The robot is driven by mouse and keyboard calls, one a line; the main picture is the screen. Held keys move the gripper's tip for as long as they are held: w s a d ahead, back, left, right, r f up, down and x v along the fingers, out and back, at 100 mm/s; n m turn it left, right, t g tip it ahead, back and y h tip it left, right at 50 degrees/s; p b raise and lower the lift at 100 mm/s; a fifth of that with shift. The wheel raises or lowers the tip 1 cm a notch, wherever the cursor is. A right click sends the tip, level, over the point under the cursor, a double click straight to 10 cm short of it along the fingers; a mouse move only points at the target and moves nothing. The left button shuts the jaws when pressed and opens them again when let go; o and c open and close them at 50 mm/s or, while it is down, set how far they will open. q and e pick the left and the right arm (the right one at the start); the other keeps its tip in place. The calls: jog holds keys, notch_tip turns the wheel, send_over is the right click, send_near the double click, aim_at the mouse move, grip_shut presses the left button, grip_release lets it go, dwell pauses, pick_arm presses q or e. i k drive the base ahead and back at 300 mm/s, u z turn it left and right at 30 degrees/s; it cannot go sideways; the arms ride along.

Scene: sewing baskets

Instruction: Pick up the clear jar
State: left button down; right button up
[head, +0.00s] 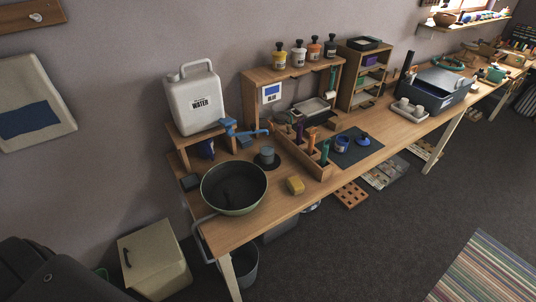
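I cannot make out a clear jar anywhere in the head view. A long wooden workbench (245,232) runs from the lower middle toward the upper right. Several small bottles with dark tops stand on a wooden shelf riser (292,74) at the back of it, among them a yellow one (279,57) and an orange one (314,50). They look opaque. Neither of my grippers shows in this view.
A dark green bowl (233,208) and a yellow sponge-like block (295,186) lie near the bench's front edge. A white water container (193,100) stands on a raised stand. A beige cabinet (155,258) is on the floor at left. The carpet (380,245) in front is largely clear.

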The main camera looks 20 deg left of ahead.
aim_at(267, 147)
jog(key=z, duration=1.45)
jog(key=i, duration=2.25)
jog(key=u, duration=2.65)
